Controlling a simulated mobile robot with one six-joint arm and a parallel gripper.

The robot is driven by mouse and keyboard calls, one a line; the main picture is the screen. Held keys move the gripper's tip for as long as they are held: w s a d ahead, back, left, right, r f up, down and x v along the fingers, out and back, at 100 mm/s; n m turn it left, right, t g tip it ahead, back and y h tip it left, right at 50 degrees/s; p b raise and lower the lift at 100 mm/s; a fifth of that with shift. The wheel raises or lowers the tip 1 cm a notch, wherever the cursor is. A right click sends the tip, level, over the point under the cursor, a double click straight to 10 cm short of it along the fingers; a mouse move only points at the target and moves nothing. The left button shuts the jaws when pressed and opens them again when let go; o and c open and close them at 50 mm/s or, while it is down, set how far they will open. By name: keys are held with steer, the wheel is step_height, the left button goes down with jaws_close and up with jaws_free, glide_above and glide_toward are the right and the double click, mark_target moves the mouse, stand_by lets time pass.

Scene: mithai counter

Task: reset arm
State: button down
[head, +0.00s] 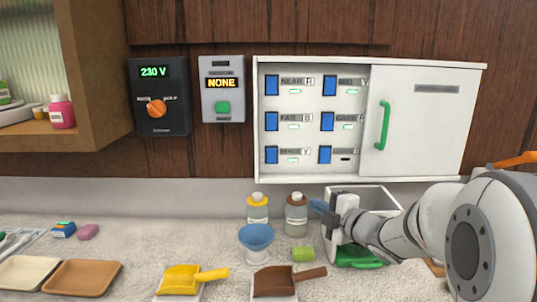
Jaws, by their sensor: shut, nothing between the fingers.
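My arm reaches in from the right in the head view. My gripper (319,206) is shut and empty, its blue fingertips pointing left. It is in front of a white open bin (375,197) and close to the right of a brown-capped bottle (296,216). The gripper and forearm hide part of the bin and part of a green object (357,257) below them. I cannot tell whether the fingertips touch the bottle.
Yellow (190,279) and brown (285,281) scoops lie in front. A switch cabinet (374,67) hangs above.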

steer(key=s+d+f+m+g+h, duration=0.35)
steer(key=s+d+m+h, duration=0.55)
steer(key=m, duration=0.5)
steer(key=s+a+f+m+g, duration=0.3)
steer(key=s+m+g, duration=0.1)
steer(key=s, duration=0.5)
steer(key=s+a+f+m+g, duration=0.3)
steer(key=s+m, duration=0.1)
steer(key=s, duration=0.6)
steer(key=shift+s+a+f+g, duration=0.15)
steer(key=shift+a+g, duration=0.15)
steer(key=shift+g, duration=0.05)
